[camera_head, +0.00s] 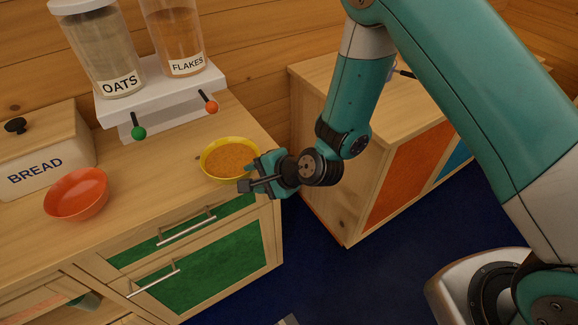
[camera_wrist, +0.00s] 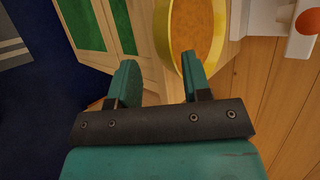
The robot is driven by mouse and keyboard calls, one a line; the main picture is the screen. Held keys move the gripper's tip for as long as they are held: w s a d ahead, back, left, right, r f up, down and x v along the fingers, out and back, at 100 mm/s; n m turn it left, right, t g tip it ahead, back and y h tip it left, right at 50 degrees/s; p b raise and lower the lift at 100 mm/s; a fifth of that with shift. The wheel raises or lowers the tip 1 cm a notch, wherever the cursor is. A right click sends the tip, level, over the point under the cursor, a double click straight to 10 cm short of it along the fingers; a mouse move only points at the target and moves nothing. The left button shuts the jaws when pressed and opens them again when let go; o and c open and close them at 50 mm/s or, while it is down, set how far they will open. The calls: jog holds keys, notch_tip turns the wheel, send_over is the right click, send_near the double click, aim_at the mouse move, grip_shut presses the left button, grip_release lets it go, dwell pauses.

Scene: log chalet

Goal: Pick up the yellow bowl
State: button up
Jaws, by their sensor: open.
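The yellow bowl (camera_head: 231,158) stands upright on the wooden counter, near its right end, with orange-brown flakes in it. In the wrist view the yellow bowl (camera_wrist: 163,38) is at the top, partly cut off by the frame edge. My gripper (camera_head: 256,174) is at the bowl's right side, near the counter's corner. In the wrist view my gripper (camera_wrist: 158,82) has its two teal fingers apart with nothing held between them. The right finger overlaps the bowl's near rim in the picture; I cannot tell if it touches.
A dispenser stand (camera_head: 160,90) holds jars of oats (camera_head: 105,50) and flakes (camera_head: 178,35) behind the bowl. An orange bowl (camera_head: 77,196) and a bread box (camera_head: 45,150) stand to the left. A wooden cabinet (camera_head: 335,160) stands right, past a gap. Counter between the bowls is clear.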

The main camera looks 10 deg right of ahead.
jog(key=p+v, duration=0.4)
jog(key=v, duration=0.9)
jog(key=shift+o, duration=0.2)
jog(key=shift+f, duration=0.1)
